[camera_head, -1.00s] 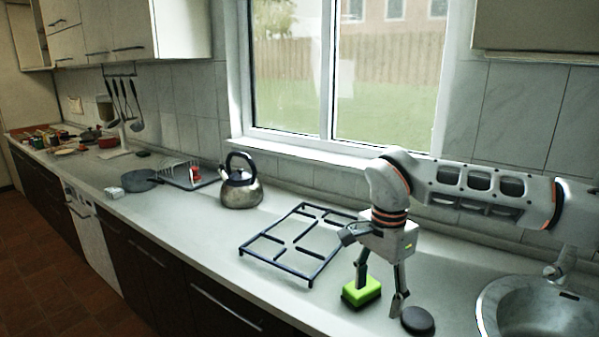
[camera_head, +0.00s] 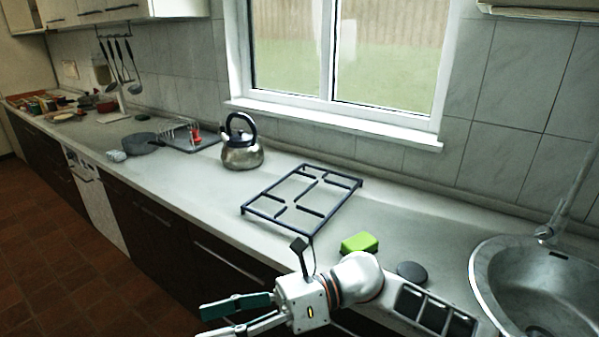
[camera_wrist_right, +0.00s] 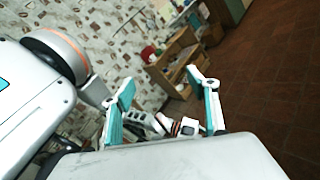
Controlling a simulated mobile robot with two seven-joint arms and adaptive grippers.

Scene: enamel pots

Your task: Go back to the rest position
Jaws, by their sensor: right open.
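My right gripper (camera_head: 235,317) is at the bottom of the head view, in front of the counter's front edge. Its arm comes in from the right, and its fingers point left. In the right wrist view the right gripper (camera_wrist_right: 160,88) shows two teal-padded fingers spread wide, with nothing held between them. Beyond them, a white arm part of mine with an orange ring, seemingly my left arm (camera_wrist_right: 188,127), shows small; its fingers cannot be made out. The green sponge (camera_head: 360,243) lies on the counter (camera_head: 410,222), apart from the right gripper, beside a dark round disc (camera_head: 411,271).
A dark pot grate (camera_head: 302,201) lies mid-counter, with a steel kettle (camera_head: 242,155) behind it to the left. A pan (camera_head: 141,143) and a dish rack (camera_head: 185,137) stand farther left. The sink (camera_head: 535,285) is at right. The floor (camera_head: 60,215) before the cabinets is clear.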

